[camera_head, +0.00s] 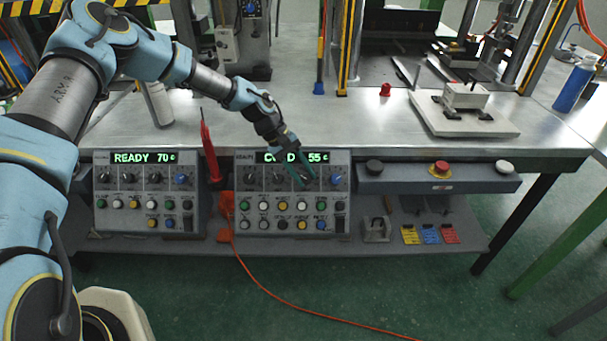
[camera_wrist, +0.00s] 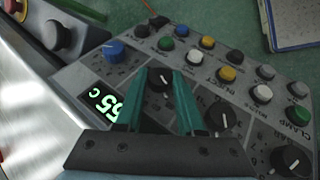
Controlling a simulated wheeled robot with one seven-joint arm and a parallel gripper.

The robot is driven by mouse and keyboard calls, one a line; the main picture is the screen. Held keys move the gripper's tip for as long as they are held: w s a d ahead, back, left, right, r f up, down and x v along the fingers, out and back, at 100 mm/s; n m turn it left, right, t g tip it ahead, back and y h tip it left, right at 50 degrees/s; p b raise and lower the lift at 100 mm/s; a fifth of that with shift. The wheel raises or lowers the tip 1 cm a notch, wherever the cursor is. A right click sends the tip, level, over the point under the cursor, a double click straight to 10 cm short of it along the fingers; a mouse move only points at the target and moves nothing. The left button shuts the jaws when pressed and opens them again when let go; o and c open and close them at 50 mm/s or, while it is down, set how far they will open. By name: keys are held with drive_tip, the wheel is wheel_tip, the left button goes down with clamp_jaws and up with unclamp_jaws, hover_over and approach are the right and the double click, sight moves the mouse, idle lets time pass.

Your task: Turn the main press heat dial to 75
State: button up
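Two grey control panels are in the head view. The left panel (camera_head: 146,217) reads READY 70 c. The right panel (camera_head: 262,213) reads 55 c, its status word partly hidden by my arm. My gripper (camera_head: 301,174) is at the right panel's dial row, over the third dial from the left. In the wrist view, a black dial with a white mark (camera_wrist: 160,80) shows between the green fingertips of my gripper (camera_wrist: 165,77). The fingers stand apart; I cannot tell whether they touch the dial. A blue dial (camera_wrist: 113,48) sits beside it. I cannot tell from labels which panel is the main press.
Below the dials are rows of coloured buttons (camera_wrist: 194,56). A red emergency button (camera_head: 440,168) sits on the table's front bar to the right. A red tool (camera_head: 209,150) stands between the panels. The metal tabletop (camera_head: 370,125) is behind my gripper.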

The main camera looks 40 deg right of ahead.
clamp_jaws()
